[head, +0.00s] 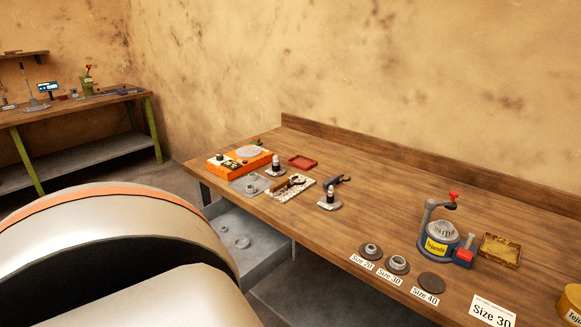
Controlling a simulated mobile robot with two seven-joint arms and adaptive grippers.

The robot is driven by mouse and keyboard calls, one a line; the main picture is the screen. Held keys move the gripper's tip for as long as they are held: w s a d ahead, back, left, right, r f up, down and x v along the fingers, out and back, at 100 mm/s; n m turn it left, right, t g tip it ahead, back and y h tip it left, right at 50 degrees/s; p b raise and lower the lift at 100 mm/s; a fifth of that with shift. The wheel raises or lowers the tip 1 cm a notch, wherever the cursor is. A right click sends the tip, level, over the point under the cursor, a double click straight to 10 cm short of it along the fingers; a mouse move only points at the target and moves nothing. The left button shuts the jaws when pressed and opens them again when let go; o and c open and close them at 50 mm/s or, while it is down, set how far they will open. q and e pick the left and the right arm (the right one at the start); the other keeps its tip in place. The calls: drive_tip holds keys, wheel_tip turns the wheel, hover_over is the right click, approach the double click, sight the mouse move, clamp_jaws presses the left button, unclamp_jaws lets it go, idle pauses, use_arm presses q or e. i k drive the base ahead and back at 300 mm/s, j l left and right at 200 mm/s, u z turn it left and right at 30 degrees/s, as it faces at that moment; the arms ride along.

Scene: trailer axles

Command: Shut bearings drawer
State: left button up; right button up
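The grey metal drawer (262,262) stands open under the left part of the wooden workbench (330,233). It sticks out from beneath the bench's front edge. The drawer's front and left part are hidden behind a large pale rounded part of my own body at the lower left. Neither of my grippers shows in the head view, so I cannot see where they are relative to the drawer.
On the bench are an orange box (239,158), a red tray (302,161), a grey press-like device (438,236), a yellow tray (500,250) and bearings with size labels along the front edge. A second bench (70,105) stands at the back left. The bench's middle is largely clear.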

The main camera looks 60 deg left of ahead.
sight(269, 248)
drive_tip(key=u, duration=2.5)
